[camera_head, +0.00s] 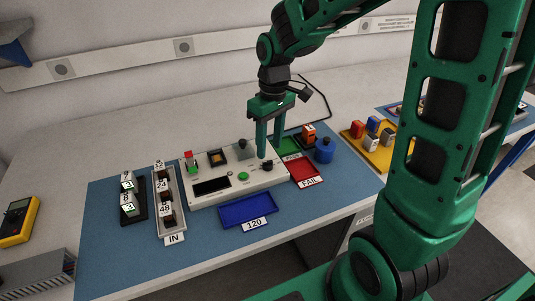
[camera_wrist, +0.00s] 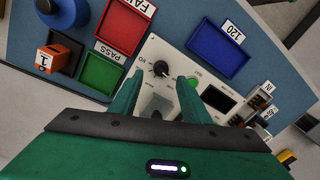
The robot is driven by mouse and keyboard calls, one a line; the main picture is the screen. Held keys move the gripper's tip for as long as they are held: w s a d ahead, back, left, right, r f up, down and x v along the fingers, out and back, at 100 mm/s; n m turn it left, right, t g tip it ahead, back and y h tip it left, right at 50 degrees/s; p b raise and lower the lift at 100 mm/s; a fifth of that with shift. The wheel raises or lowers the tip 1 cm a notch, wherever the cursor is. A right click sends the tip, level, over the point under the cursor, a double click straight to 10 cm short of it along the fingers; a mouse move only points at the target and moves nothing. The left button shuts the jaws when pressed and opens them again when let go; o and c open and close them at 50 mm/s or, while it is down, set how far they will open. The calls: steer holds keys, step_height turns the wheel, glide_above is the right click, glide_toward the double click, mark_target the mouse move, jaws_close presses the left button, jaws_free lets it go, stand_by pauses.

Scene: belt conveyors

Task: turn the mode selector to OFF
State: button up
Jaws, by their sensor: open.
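The mode selector appears to be the black round knob (camera_wrist: 160,68) on the light grey control box, beside a green button (camera_wrist: 194,83). In the head view the knob (camera_head: 267,165) shows at the right end of the box (camera_head: 225,193), just below my fingertips. My gripper (camera_head: 269,151) points down over that end of the box. In the wrist view my gripper (camera_wrist: 160,77) is open, its green fingers apart with the knob between or just beyond their tips. I cannot tell whether they touch it. The knob's markings are too small to read.
A red FAIL tray (camera_head: 304,171), a green tray (camera_head: 289,148) and a blue cylinder (camera_head: 324,150) stand close on the right. A blue 120 tray (camera_head: 247,211) lies in front. A rack (camera_head: 170,210) marked IN stands left of the box.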

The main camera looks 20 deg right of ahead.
steer(key=shift+w+d+r, duration=0.1)
steer(key=shift+r, duration=1.25)
steer(key=shift+d+r, duration=0.1)
steer(key=shift+r, duration=1.2)
steer(key=s+d+m, duration=0.5)
steer(key=s+d, duration=0.3)
steer(key=s, duration=0.4)
steer(key=s+d+m, duration=0.6)
steer(key=s+d, duration=0.2)
steer(key=s, duration=0.4)
steer(key=shift+d+h, duration=0.25)
steer(key=shift+h, duration=0.05)
steer(key=shift+w+f, duration=0.1)
steer(key=shift+w+f, duration=0.25)
steer(key=shift+w, duration=0.35)
